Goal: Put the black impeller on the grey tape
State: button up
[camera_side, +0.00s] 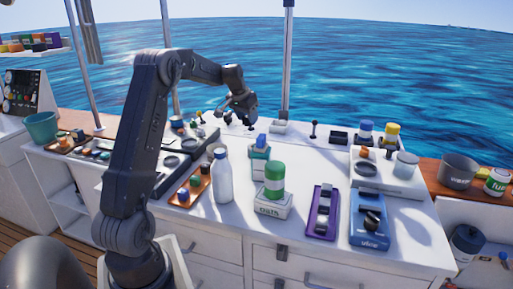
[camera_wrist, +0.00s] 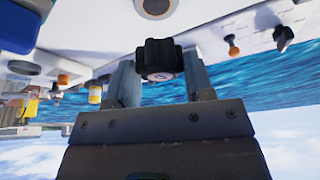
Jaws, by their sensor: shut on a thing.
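My gripper (camera_wrist: 160,75) is shut on the black impeller (camera_wrist: 160,55), a dark lobed piece with a pale round face, held between the fingertips in the wrist view. In the side view my gripper (camera_side: 241,115) is over the far part of the white counter, and the impeller is too small there to make out clearly. A pale ring with a dark centre (camera_wrist: 155,6) lies at the top edge of the wrist view, apart from the impeller. I cannot tell whether it is the grey tape. I cannot pick out the tape surely in the side view.
The counter between has free room.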

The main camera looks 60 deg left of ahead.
jog(key=shift+n, duration=0.4)
jog(key=s+a, duration=0.1)
jog(key=s, duration=0.1)
jog(key=s+a, duration=0.4)
jog(key=shift+s+a+r, duration=0.1)
jog(key=shift+s+r, duration=0.15)
jog(key=w+d+f, duration=0.1)
jog(key=w+f, duration=0.1)
jog(key=w, duration=0.1)
jog(key=w+d+f, duration=0.1)
jog(key=w+f, duration=0.1)
jog(key=w, duration=0.2)
jog(key=w+d+f, duration=0.2)
jog(key=w+f, duration=0.1)
jog(key=shift+w, duration=0.3)
jog(key=shift+f, duration=1.95)
jog(key=shift+f, duration=0.1)
jog(key=o, duration=0.9)
